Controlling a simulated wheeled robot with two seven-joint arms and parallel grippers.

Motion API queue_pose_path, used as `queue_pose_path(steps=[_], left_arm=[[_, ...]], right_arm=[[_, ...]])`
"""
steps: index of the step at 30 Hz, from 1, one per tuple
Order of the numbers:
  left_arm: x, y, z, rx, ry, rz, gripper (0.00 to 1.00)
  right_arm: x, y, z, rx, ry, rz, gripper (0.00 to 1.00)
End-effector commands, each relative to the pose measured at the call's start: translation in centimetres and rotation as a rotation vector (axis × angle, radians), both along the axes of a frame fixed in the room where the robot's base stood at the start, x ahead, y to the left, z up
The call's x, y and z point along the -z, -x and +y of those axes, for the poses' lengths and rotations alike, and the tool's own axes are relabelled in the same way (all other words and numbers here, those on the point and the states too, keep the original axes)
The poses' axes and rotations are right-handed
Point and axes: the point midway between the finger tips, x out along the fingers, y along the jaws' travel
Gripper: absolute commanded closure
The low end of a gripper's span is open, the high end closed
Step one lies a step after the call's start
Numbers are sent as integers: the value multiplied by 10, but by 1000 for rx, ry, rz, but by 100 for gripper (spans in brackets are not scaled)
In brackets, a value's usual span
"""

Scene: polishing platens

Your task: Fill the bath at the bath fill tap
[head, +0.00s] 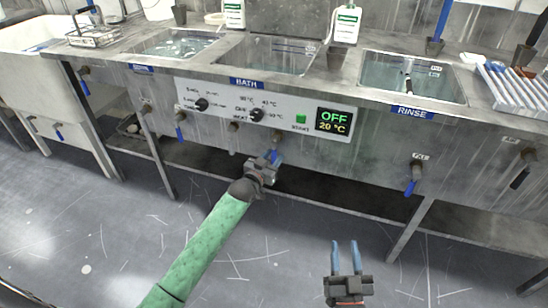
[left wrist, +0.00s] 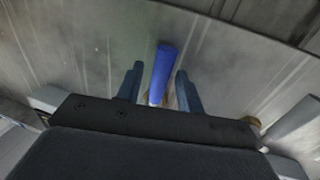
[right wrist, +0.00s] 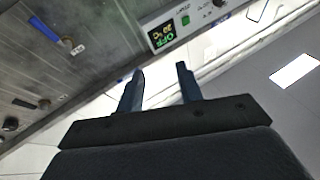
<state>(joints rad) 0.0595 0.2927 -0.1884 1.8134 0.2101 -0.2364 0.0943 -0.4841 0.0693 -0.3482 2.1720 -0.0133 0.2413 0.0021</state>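The bath (head: 262,66) is a sunken steel basin above the blue BATH label in the head view. I cannot tell its water level. Below it, the control panel (head: 225,110) has a display (head: 333,121) reading OFF 20 °C. My left gripper (head: 271,160) is below the panel at a tap with a blue handle (left wrist: 162,72). In the left wrist view the handle stands between the two open fingers, with a gap on each side. The gripper partly hides this tap in the head view. My right gripper (head: 346,243) is open and empty, low in front of the bench.
The rinse basin (head: 388,82) is at right, with a blue-handled tap (head: 413,180) below it. Another basin (head: 180,44) is left of the bath, with a blue-handled tap (head: 180,127) below. A white sink (head: 30,75) stands far left. The floor (head: 110,230) in front is clear.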

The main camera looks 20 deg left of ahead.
Motion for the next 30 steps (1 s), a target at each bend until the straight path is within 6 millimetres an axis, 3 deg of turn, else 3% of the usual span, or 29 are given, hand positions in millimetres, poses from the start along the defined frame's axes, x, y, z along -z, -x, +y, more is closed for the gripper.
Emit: queue_pose_path(steps=[13,14,19,30], left_arm=[[0,-9,-2,0,0,1,63],[0,-9,-2,0,0,1,65],[0,-9,-2,0,0,1,98],[0,-9,-3,0,10,1,100]], right_arm=[[-12,1,-1,3,-10,-38,64],[-12,1,-1,3,-10,-38,64],[-12,2,-1,3,-9,-36,64],[-8,0,-1,1,-5,-17,64]])
